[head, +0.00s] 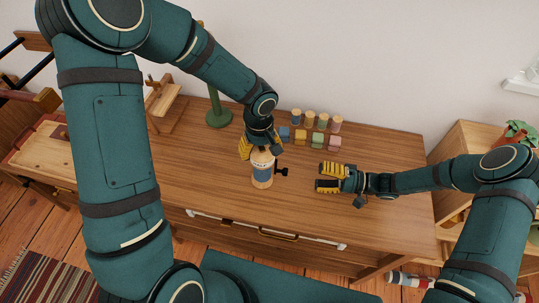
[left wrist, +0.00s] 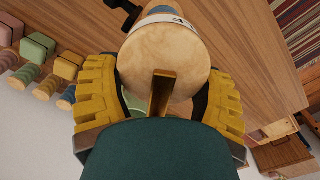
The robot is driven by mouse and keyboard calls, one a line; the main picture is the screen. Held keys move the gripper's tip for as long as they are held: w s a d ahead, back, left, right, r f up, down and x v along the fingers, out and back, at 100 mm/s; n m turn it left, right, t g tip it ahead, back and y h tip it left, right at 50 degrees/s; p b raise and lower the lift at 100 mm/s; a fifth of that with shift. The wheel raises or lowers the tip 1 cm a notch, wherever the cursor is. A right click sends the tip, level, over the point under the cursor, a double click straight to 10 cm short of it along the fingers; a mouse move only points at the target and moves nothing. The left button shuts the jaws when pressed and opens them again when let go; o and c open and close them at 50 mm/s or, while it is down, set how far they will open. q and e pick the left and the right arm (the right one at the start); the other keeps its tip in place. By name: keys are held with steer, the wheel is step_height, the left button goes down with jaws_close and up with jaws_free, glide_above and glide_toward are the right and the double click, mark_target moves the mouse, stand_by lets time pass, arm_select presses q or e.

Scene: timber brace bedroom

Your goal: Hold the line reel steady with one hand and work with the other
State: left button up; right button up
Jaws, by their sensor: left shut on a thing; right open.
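The line reel (head: 262,172) stands upright on the wooden table, a pale wooden spool with a blue middle band and a dark crank handle (head: 281,172) pointing right. My left gripper (head: 259,146) is shut on the reel's upper part from above. In the left wrist view the reel's round wooden end (left wrist: 163,65) sits between the yellow fingers of my left gripper (left wrist: 160,98). My right gripper (head: 330,178) is open and empty, low over the table to the right of the crank handle, apart from it.
The table (head: 200,180) has several small coloured blocks and wooden-topped pegs (head: 309,117) at its back. A green stand (head: 218,117) is at the back left. A potted plant (head: 520,132) is at the far right. The table front is clear.

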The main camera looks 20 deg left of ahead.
mark_target(285, 172)
steer(key=m, duration=0.3)
steer(key=shift+d+m, duration=0.1)
steer(key=shift+m, duration=0.3)
steer(key=m, duration=0.5)
steer(key=shift+d, duration=0.1)
steer(key=m, duration=0.5)
steer(key=shift+d+r+m, duration=0.1)
steer(key=shift+d+m, duration=0.05)
steer(key=shift+m, duration=0.95)
steer(key=a, duration=0.8)
steer(key=s+a, duration=0.1)
steer(key=a, duration=0.3)
steer(key=shift+s, duration=0.1)
steer(key=shift+d, duration=0.1)
jaws_close()
